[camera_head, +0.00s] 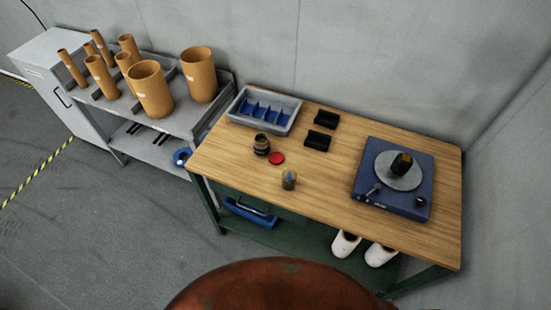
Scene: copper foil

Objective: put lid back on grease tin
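A small dark tin (261,145), which looks like the grease tin, stands upright on the wooden workbench (225,150), left of the middle. A round red lid (277,158) lies flat on the bench just to the right of the tin and nearer to me, apart from it. The inside of the tin is too small to make out. Neither of my grippers shows in the head view.
A grey tray with blue dividers (264,92), two black blocks (317,140), a small cup (289,180) and a blue turntable device (408,206) share the bench. A grey shelf with several brown tubes (151,90) stands left. Clear wood lies along the front.

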